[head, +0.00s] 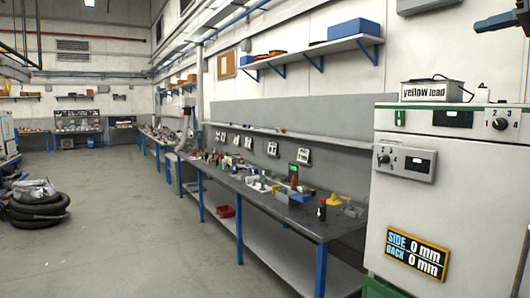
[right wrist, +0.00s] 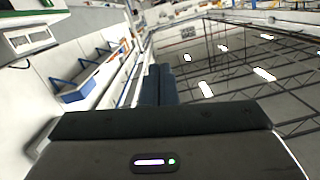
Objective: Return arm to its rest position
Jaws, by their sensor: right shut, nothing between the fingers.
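My right gripper (head: 484,25) enters the head view at the top right edge, with dark blue fingers pointing left. It is raised in front of the white wall, above the yellow lead box and the white cabinet, apart from both. In the right wrist view its two dark fingers (right wrist: 160,85) lie side by side, shut, with nothing between them. The wrist view looks along the fingers towards the ceiling lights and roof beams, with the wall shelf at the left. My left gripper is in neither view.
A white cabinet (head: 405,205) with knobs and a "SIDE 0 mm, BACK 0 mm" sign (head: 417,253) stands at right. A cluttered workbench (head: 290,215) runs along the wall. Black hoses (head: 38,208) lie at left; the floor (head: 130,230) between is clear.

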